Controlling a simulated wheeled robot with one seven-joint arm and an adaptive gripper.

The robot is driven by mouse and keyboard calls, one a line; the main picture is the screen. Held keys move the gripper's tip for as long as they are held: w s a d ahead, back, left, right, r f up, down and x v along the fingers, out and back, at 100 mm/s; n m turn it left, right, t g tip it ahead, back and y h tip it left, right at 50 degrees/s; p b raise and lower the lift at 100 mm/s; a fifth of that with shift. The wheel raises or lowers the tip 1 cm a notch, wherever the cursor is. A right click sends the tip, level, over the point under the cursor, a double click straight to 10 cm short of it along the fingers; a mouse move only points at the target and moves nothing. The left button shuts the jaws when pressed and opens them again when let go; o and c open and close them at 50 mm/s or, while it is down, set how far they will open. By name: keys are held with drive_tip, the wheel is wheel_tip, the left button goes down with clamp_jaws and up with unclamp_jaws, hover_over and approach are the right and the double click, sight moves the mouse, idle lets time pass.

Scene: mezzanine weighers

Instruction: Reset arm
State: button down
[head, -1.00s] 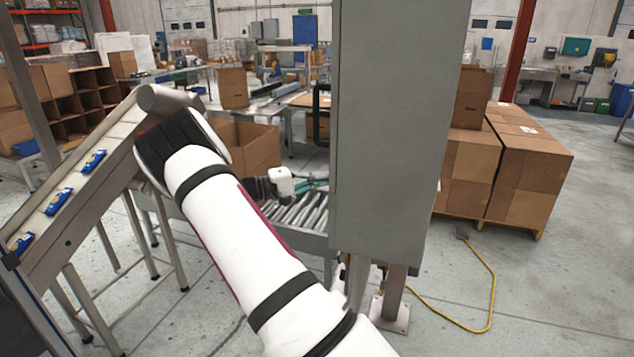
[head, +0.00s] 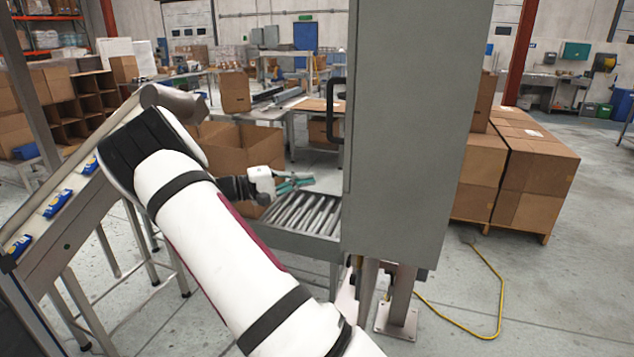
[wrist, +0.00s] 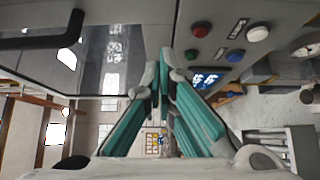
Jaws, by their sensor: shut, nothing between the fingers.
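My gripper (head: 303,181) is beyond my white arm in the head view, over the roller conveyor and left of the grey cabinet. Its teal-lined fingers also show in the wrist view (wrist: 158,75), with their tips together and nothing between them. In the wrist view the fingers point toward a grey control panel with red, green, blue and white buttons and a small lit display (wrist: 206,80). Whether the fingertips touch anything is not clear.
The tall grey cabinet (head: 412,120) with a black handle stands close on the right. An open carton (head: 235,150) is behind the roller conveyor (head: 305,215). A sloped chute (head: 85,185) with blue packets is at left. Stacked cartons (head: 520,165) stand at right, with open floor before them.

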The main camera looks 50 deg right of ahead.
drive_tip(key=b+v, duration=0.1)
drive_tip(key=v, duration=0.4)
drive_tip(key=shift+a, duration=0.35)
drive_tip(key=s+a+r+n+t+y, duration=0.2)
drive_tip(key=s+a+t+y, duration=0.5)
drive_tip(key=s+a, duration=0.5)
drive_tip(key=s+a+r+n+t+y, duration=0.3)
drive_tip(key=s+a+t+y, duration=0.4)
drive_tip(key=s+a, duration=0.6)
drive_tip(key=a+r+y, duration=0.1)
drive_tip(key=a, duration=0.4)
drive_tip(key=shift+s+r+n+y, duration=0.2)
drive_tip(key=shift+r+n+y, duration=0.1)
drive_tip(key=shift+r+y, duration=0.1)
